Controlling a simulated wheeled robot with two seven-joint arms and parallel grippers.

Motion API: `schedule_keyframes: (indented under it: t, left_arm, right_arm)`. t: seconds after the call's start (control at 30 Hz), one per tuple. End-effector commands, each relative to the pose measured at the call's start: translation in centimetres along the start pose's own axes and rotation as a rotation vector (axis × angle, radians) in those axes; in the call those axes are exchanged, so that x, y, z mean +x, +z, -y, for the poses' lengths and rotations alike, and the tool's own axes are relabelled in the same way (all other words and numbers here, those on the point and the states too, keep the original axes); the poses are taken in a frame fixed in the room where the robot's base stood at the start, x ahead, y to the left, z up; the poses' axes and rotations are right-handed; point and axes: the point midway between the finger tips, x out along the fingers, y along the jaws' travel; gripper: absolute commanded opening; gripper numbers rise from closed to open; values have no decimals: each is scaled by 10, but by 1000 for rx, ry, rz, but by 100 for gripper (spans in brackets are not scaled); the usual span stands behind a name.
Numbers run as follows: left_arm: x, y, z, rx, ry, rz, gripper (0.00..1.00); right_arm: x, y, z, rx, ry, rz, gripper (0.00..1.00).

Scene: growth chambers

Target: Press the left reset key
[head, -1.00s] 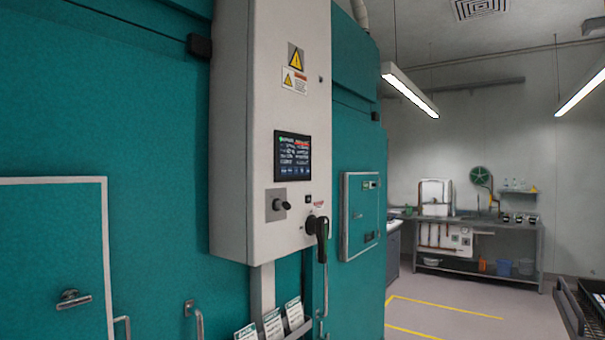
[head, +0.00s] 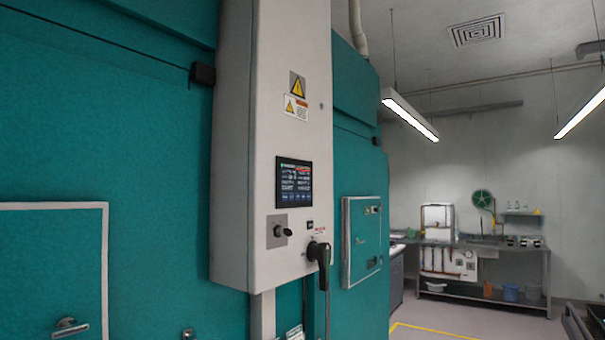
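A tall pale grey control cabinet (head: 243,150) is fixed to the teal chamber wall. It carries a dark touch screen (head: 294,183) with small lines of text. Below the screen are a metal plate with a black rotary knob (head: 280,231), a small dark switch or button (head: 310,225) and a black rotary handle (head: 319,254) pointing down. I cannot tell which of these, if any, is the left reset key. Neither of my grippers is in view.
A door with a lever handle (head: 70,328) is at the lower left. A smaller teal panel (head: 361,238) is right of the cabinet. Clear floor with yellow lines (head: 425,331) lies to the right, and a metal sink bench (head: 476,258) stands at the back.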

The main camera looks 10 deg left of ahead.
Motion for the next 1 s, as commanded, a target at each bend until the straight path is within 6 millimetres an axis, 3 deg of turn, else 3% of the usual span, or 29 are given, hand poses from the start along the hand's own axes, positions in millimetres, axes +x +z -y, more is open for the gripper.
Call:
schedule_keyframes:
  t: [0.4, 0.7, 1.0]
  left_arm:
    - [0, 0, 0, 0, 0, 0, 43]
    - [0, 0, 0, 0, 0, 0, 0]
    - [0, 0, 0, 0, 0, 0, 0]
  right_arm:
    - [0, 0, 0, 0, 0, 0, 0]
    - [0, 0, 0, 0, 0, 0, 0]
    - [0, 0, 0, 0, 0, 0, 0]
